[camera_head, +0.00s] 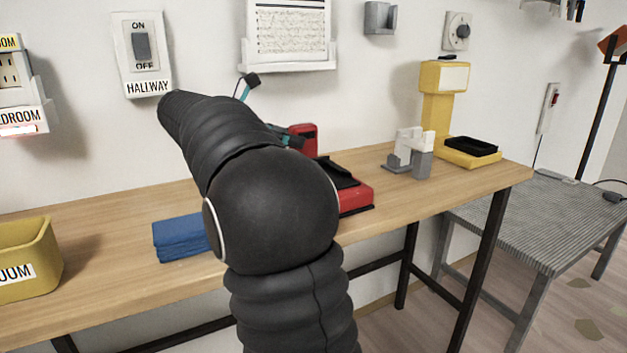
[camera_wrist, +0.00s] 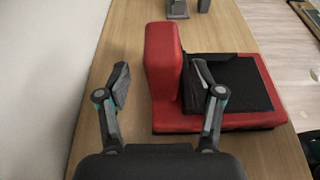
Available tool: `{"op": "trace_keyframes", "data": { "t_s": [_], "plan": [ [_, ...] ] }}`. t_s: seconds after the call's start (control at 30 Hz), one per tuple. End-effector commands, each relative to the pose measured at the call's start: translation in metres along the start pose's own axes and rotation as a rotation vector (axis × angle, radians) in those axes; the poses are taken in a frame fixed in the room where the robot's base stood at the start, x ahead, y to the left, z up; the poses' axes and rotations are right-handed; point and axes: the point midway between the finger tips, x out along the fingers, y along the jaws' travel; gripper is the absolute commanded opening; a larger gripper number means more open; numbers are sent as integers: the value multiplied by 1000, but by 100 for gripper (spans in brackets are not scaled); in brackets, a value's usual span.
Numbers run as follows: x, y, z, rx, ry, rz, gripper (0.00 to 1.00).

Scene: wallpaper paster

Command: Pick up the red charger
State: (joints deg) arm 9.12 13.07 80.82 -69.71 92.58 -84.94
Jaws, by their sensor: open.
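The red charger has a red upright block (camera_wrist: 163,62) and a flat red base with a black top (camera_wrist: 235,85) to its right in the wrist view. It stands on the wooden table. In the head view its red upright (camera_head: 303,136) and base (camera_head: 357,194) show partly behind my arm. My gripper (camera_wrist: 160,82) is open. In the wrist view one finger is to the left of the upright and the other to its right, above the base. I cannot tell whether either finger touches it. In the head view my arm hides much of the gripper.
A blue folded stack (camera_head: 180,240) and a yellow bin (camera_head: 30,255) are on the table (camera_head: 110,225) to the left. A grey-and-white holder (camera_head: 410,155) and a yellow stand (camera_head: 442,110) are to the right. The wall runs close behind, with a hallway switch (camera_head: 141,50).

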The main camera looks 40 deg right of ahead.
Motion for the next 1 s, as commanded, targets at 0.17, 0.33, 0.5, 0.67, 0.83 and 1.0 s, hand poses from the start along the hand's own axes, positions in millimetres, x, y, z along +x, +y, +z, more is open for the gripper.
{"op": "trace_keyframes", "data": {
  "t_s": [0.17,0.33,0.5,0.67,0.83,1.0],
  "plan": [
    [12,0,0,1,0,-1,67],
    [24,-2,0,2,0,-5,67],
    [48,-4,0,2,0,-6,67],
    [64,-4,1,2,0,-4,67],
    [64,-3,2,2,1,-3,67],
    [64,-3,2,2,1,-3,37]
  ]
}}
